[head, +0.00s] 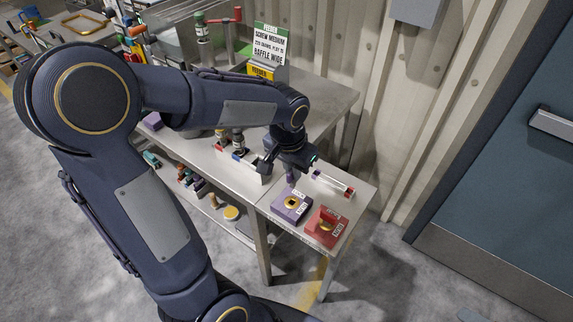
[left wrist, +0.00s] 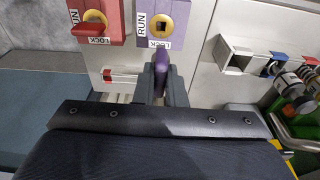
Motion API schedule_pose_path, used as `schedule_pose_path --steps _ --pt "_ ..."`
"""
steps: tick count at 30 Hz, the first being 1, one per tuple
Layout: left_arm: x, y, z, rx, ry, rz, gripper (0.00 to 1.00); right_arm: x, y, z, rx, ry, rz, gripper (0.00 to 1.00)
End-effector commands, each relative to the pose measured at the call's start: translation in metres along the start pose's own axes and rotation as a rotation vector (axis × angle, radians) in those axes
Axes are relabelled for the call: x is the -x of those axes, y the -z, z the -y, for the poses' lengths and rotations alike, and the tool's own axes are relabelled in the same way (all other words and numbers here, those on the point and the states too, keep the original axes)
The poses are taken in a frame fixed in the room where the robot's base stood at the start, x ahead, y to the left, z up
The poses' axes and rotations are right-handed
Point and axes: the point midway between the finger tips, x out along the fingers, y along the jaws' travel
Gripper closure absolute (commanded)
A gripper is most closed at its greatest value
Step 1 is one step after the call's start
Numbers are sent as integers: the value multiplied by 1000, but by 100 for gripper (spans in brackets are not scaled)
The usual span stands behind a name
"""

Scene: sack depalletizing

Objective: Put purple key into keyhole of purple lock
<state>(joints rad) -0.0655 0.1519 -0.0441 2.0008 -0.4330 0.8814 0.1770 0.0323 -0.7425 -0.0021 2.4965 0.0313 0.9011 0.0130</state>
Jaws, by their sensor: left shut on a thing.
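The purple lock (head: 291,206) lies on the metal table, its keyhole in a round gold plate. It also shows at the top of the left wrist view (left wrist: 175,38), with the labels RUN and LOCK. My left gripper (head: 290,168) is shut on the purple key (head: 291,178), just behind the lock in the head view. In the left wrist view the key (left wrist: 161,62) stands between the two fingers, in line with the lock's lower part. The key's tip is hard to make out, and it appears outside the keyhole. My right gripper is not in view.
A red lock (head: 318,232) with a red key in it sits right beside the purple lock. A white-and-red holder (head: 333,184) lies behind them. A white bin row (head: 246,171) stands left of the gripper. The wall is close behind the table.

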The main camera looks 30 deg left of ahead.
Motion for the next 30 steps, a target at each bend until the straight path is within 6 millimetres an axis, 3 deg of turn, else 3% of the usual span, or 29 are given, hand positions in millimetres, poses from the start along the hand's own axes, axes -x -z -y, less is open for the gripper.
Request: schedule_pose_path --steps 8,24,30 --pt "-5 -1 0 0 1 0 100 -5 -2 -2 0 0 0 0" --pt "-51 -8 1 0 1 1 100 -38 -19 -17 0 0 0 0" --pt "-57 -9 1 0 1 0 100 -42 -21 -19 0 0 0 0"
